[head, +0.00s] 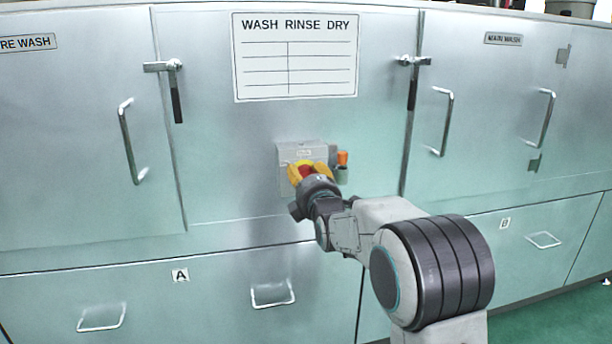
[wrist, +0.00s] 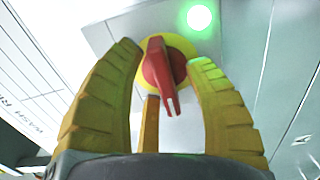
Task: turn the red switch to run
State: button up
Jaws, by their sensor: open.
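The red switch (wrist: 160,68) shows in the wrist view as a red handle on a yellow round plate (wrist: 185,46), fixed to a grey box (wrist: 115,30). Its handle points toward my gripper and slightly right. My gripper (wrist: 165,60) has its yellow fingers spread on both sides of the red handle, with a gap on each side. In the head view my gripper (head: 306,170) is right in front of the grey box (head: 290,153) and covers most of the switch; a bit of red (head: 306,169) shows between the fingers. The run mark cannot be read.
A lit green lamp (wrist: 199,17) is beside the switch in the wrist view. An orange lamp (head: 343,158) stands at the box's right side. Cabinet doors with handles (head: 131,142) and latches (head: 175,90) flank the panel; a WASH RINSE DRY sign (head: 295,57) hangs above.

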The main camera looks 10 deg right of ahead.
jog(key=shift+w, duration=0.1)
jog(key=shift+c, duration=0.3)
grip_shut()
